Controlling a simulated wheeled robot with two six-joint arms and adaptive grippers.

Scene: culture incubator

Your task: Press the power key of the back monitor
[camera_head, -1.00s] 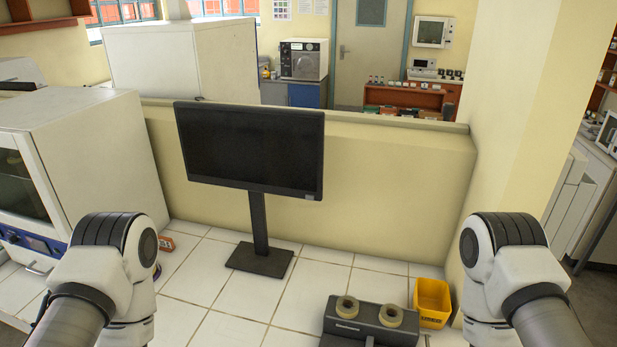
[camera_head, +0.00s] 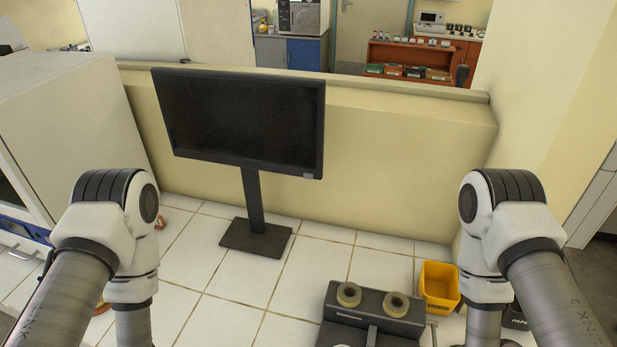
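The back monitor (camera_head: 240,118) is a black flat screen on a black post and square foot (camera_head: 256,238), standing upright on the white tiled surface in front of a low cream wall. Its screen is dark. A small light mark (camera_head: 308,175) shows at the lower right of its frame; I cannot tell whether it is the power key. My two arms stand at the left and right of the picture, bent at the joint and apart from the monitor. Neither gripper is in view; both are below the picture edge.
A black device with two round tan rings (camera_head: 348,294) stands at the front centre right. A yellow bin (camera_head: 439,287) stands to its right. A large white incubator cabinet (camera_head: 70,130) is at the left. The tiles between my arms and the monitor are mostly free.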

